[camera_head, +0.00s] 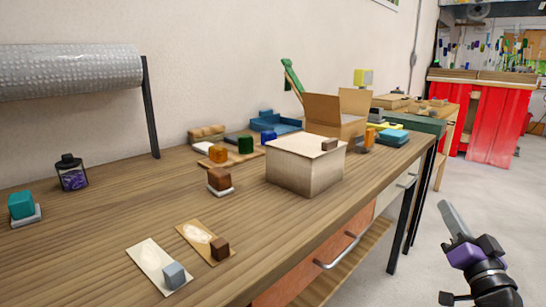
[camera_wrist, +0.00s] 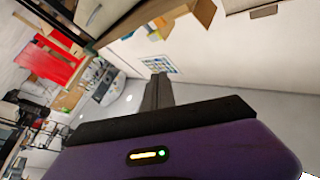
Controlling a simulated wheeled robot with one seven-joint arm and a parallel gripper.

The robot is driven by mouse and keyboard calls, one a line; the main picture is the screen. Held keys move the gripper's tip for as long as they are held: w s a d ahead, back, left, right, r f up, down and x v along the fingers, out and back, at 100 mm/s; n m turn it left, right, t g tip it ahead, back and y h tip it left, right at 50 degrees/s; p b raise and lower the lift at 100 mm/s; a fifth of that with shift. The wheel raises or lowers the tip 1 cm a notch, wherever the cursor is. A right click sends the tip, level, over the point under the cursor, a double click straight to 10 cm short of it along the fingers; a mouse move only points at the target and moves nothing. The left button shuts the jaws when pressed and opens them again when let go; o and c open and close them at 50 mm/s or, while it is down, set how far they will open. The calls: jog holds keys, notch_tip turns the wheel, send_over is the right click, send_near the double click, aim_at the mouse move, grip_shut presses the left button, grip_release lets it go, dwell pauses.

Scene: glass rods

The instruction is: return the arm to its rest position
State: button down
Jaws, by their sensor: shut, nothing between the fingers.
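My gripper (camera_head: 452,222) is at the lower right in the head view, off the front edge of the wooden workbench (camera_head: 90,222) and above the grey floor. Its grey fingers are together and point up and to the left, with nothing held. In the wrist view, the closed fingers (camera_wrist: 158,90) stand out beyond the purple gripper body. The gripper touches nothing that I can see. Most of my arm is out of the picture.
The bench holds a closed box (camera_head: 305,170), an open cardboard box (camera_head: 335,115), a jar (camera_head: 72,173) and several small coloured blocks. A drawer handle (camera_head: 340,250) sticks out at the bench front. Red cabinets (camera_head: 485,120) stand at the back right. Floor (camera_head: 425,205) around the gripper is clear.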

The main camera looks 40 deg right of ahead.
jog(key=a+f+n+y, duration=0.25)
jog(key=a+f, duration=0.45)
jog(key=a, duration=0.5)
jog(key=a+f+n+y, duration=0.25)
jog(key=a+f, duration=0.45)
jog(key=a, duration=0.5)
jog(key=s+a+f+n+y, duration=0.4)
jog(key=s+a+n+y, duration=0.1)
jog(key=a, duration=0.4)
jog(key=s+a+f+n+y, duration=0.35)
jog(key=s+a+y, duration=0.2)
jog(key=a, duration=0.35)
notch_tip(320, 180, up, 26)
jog(key=p, duration=2.5)
jog(key=shift+f+n+g, duration=0.25)
jog(key=shift+n+g, duration=0.1)
jog(key=shift+g, duration=0.05)
